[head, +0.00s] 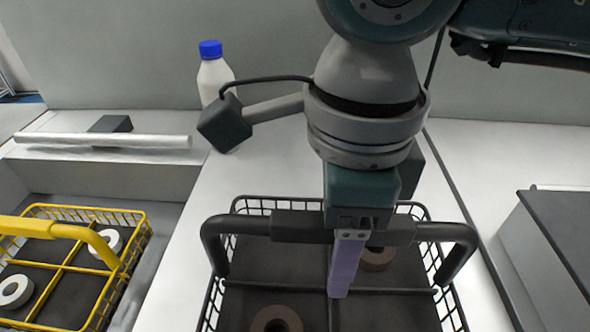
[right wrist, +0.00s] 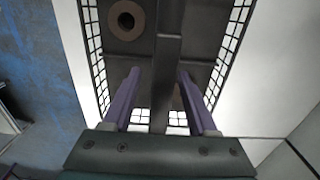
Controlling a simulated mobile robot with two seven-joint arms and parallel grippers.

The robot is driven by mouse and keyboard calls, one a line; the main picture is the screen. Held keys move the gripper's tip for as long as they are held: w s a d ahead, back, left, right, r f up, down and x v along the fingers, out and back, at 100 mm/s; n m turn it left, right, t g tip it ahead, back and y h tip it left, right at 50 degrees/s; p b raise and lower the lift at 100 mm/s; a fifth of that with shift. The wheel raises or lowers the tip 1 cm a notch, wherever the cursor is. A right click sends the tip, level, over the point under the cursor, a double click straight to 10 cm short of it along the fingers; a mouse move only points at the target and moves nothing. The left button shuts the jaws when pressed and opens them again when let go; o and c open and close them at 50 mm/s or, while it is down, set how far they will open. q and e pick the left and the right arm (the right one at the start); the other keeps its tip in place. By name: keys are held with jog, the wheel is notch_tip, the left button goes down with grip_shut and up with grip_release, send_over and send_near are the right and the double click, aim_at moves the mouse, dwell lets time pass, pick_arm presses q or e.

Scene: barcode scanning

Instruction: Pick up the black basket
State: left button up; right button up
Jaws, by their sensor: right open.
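The black basket (head: 440,300) stands on the white counter at the front centre of the head view, with its thick black handle (head: 298,226) raised across it. It also shows in the right wrist view (right wrist: 232,40). My right gripper (head: 345,290) is above the basket at the middle of the handle, fingers pointing down. In the right wrist view its two purple fingers (right wrist: 160,88) are apart, with the dark handle bar (right wrist: 168,55) running between them. Whether they touch the bar is not clear. My left gripper is not in view.
Brown rings (head: 276,319) lie in the black basket. A yellow basket (head: 140,232) with white rings stands in a recess at left. A white bottle with a blue cap (head: 213,72) stands behind. A dark panel (head: 565,225) is at right.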

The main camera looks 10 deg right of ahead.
grip_shut()
dwell(0.3)
dwell(1.1)
